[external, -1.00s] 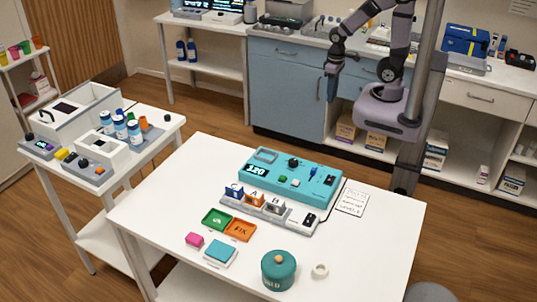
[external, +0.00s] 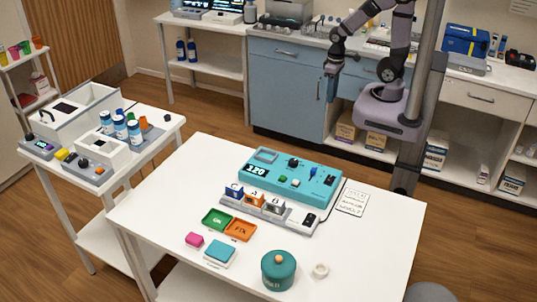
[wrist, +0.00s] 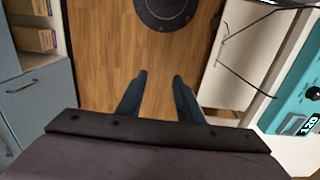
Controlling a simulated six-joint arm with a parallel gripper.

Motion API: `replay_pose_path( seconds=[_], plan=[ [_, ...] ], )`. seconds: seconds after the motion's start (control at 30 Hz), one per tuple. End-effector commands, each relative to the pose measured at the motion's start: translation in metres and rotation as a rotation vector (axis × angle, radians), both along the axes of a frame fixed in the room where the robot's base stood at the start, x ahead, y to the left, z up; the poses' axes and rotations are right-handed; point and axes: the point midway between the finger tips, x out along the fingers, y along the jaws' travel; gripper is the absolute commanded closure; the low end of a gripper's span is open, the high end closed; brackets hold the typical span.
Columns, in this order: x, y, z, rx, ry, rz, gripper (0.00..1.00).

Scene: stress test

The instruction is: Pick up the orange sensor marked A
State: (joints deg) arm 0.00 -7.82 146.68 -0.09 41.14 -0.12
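The orange sensor marked A (external: 254,200) sits in a grey rack (external: 296,215) on the white table. A blue sensor (external: 234,191) stands to its left and a grey-white sensor (external: 274,205) to its right, both close beside it. My gripper (external: 331,88) hangs well behind and above the table, far from the sensor. In the wrist view, my gripper (wrist: 158,80) has its two dark fingers apart with only floor between them. The sensor is not in the wrist view.
A teal device (external: 300,168) reading 120 stands behind the rack; its edge also shows in the wrist view (wrist: 302,95). In front are a green tray (external: 216,226), an orange tray (external: 240,236) and a teal lidded pot (external: 279,276). The table's left part is clear.

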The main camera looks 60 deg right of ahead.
Motion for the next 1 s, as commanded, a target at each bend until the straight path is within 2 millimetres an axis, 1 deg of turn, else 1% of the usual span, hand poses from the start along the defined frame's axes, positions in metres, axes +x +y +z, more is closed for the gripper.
replay_pose_path(
  seconds=[0.2,0.23,0.3,0.57,0.67,0.77,0.87,0.97,1.0],
  plan=[
    [0.0,0.0,0.0,0.0,0.0,0.0,0.67],
    [0.0,0.0,0.0,0.0,0.0,0.0,0.65],
    [0.0,0.0,0.0,0.0,0.0,0.0,0.5],
    [0.0,0.0,0.0,0.0,0.0,0.001,0.5],
    [0.004,0.002,0.0,-0.004,0.001,0.026,0.5],
    [0.016,0.006,0.0,-0.019,0.003,0.102,0.5],
    [0.037,0.016,-0.001,-0.049,0.008,0.249,0.5],
    [0.068,0.034,-0.001,-0.097,0.011,0.459,0.5],
    [0.082,0.044,-0.002,-0.121,0.015,0.557,0.5]
  ],
)
